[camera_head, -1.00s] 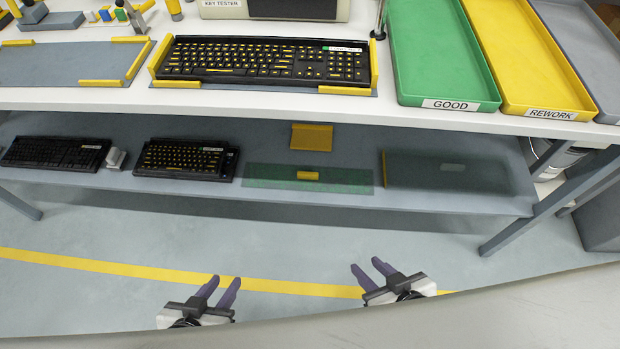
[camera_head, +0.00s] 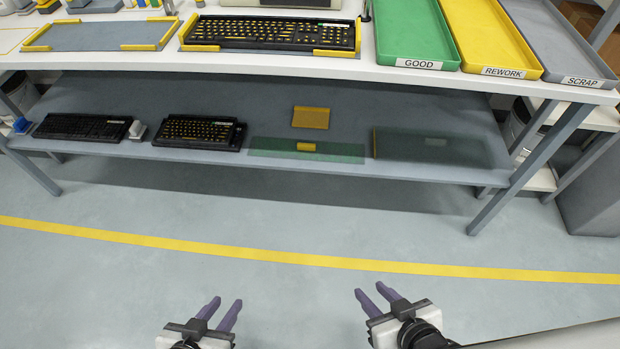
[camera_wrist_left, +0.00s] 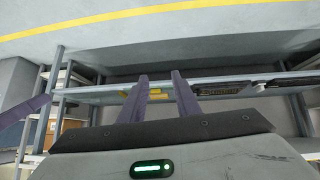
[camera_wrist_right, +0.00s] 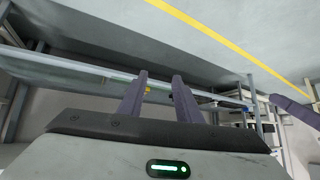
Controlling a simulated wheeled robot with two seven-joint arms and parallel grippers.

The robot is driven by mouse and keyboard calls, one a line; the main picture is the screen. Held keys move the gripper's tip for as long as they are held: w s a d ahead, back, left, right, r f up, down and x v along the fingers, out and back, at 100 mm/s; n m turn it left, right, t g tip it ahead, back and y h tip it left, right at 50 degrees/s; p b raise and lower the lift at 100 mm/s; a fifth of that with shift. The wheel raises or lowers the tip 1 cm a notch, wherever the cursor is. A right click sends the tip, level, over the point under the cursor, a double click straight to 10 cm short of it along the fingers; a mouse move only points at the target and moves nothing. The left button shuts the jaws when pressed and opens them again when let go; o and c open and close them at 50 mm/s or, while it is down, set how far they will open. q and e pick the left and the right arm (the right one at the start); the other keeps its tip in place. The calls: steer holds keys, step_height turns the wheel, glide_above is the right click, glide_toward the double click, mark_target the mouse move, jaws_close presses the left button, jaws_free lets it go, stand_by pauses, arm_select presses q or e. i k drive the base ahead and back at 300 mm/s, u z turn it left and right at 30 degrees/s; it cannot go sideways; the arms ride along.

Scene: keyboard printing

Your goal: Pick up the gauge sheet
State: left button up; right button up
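Two thin see-through sheets lie flat on the lower shelf in the head view. One is a green sheet (camera_head: 270,149) with a small yellow grip (camera_head: 306,147). The other is a darker grey-green sheet (camera_head: 465,152) with a yellow left edge and a pale label. I cannot tell from markings which is the gauge sheet. My left gripper (camera_head: 226,302) is open and empty over the floor, in front of the shelf. My right gripper (camera_head: 371,289) is also open and empty over the floor, further right. Both stay well apart from the sheets.
The shelf (camera_head: 300,92) also holds a yellow plate (camera_head: 310,117) and two dark keyboards (camera_head: 200,133) (camera_head: 82,127). Above it, the white tabletop (camera_head: 370,72) overhangs, with a keyboard in a yellow-edged fixture and GOOD, REWORK and SCRAP trays. Table legs (camera_head: 530,165) stand at both ends. The floor in front is clear.

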mark_target(338, 152)
steer(key=z, duration=1.2)
steer(key=k, duration=0.15)
steer(key=u, duration=2.05)
steer(key=i, duration=1.05)
steer(key=z, duration=0.7)
steer(key=i, duration=0.75)
steer(key=z, duration=0.6)
